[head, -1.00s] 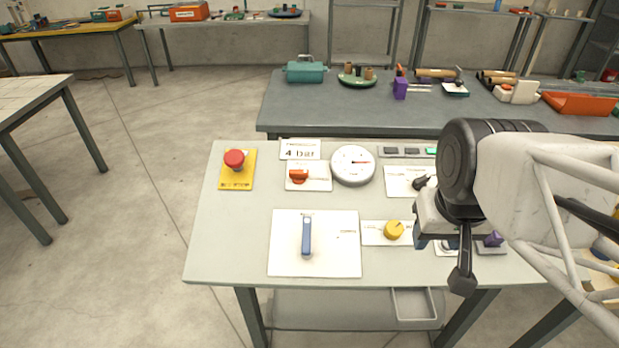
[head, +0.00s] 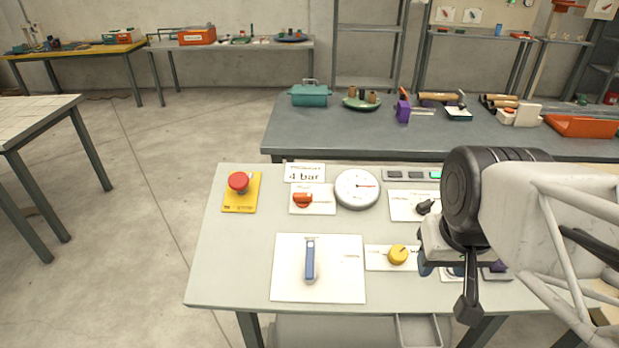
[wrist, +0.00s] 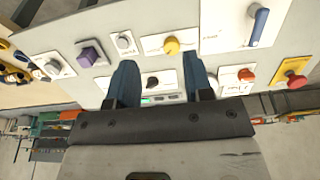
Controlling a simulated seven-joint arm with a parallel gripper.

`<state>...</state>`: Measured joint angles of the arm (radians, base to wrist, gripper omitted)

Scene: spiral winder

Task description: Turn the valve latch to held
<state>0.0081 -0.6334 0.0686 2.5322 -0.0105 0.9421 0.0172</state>
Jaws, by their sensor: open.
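I cannot read which control is the valve latch. The candidates include a blue lever (head: 310,260) on a large white plate, an orange-red lever knob (head: 303,200), a yellow knob (head: 397,255) and a black knob (head: 426,206). The wrist view shows the blue lever (wrist: 258,26), the yellow knob (wrist: 171,46), the orange knob (wrist: 246,75) and the black knob (wrist: 152,82). My gripper (wrist: 159,60) is open and empty, above the right part of the panel table. The black knob appears between its fingers in that view; no contact is visible.
A red button (head: 238,182) on a yellow plate, a "4 bar" sign (head: 304,172) and a round gauge (head: 357,189) stand on the panel table (head: 215,270). A purple knob (wrist: 88,56) sits at the other end. A grey workbench (head: 330,125) is behind.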

